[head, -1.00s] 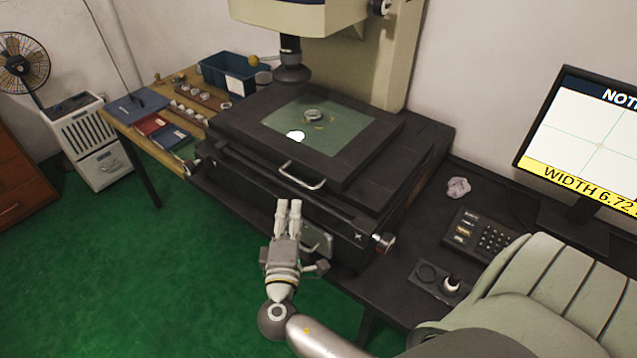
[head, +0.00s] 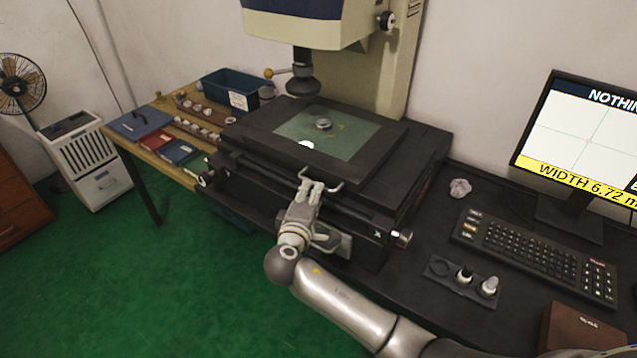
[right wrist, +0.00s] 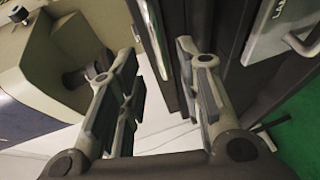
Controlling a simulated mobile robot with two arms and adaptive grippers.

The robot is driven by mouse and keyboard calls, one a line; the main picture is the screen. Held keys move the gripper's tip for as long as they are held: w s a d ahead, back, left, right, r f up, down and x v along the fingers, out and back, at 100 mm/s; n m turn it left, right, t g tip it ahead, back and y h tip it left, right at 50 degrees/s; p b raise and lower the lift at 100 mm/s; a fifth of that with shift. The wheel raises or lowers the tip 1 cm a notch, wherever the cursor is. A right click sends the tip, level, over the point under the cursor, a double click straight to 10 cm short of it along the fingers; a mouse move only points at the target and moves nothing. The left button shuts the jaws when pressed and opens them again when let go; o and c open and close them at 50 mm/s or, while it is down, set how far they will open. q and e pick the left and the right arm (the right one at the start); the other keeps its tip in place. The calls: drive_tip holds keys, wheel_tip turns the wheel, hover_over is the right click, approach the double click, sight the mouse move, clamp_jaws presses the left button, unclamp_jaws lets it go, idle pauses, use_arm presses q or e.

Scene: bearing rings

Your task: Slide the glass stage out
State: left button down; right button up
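The glass stage is a dark slab (head: 385,160) with a greenish glass pane (head: 345,147), on the measuring machine's base under the lens. A metal ring (head: 323,125) lies on the glass. A bar handle (head: 338,184) sticks out of the stage's front edge. My right gripper (head: 312,185) is at this handle, its fingertips overlapping the handle's left part in the head view. In the right wrist view my right gripper (right wrist: 160,85) has its fingers apart, with a pale metal bar (right wrist: 153,38) between them farther off. Contact with the handle cannot be told. My left gripper is not in view.
A side table (head: 150,155) at the left holds a blue bin (head: 230,88), folders and several rings. At the right are a keyboard (head: 535,255), a crumpled paper (head: 460,188) and a monitor (head: 585,130). The green floor (head: 190,290) before the machine is clear.

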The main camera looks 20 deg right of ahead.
drive_tip(key=shift+p+x, duration=0.3)
drive_tip(key=shift+x, duration=2.8)
clamp_jaws()
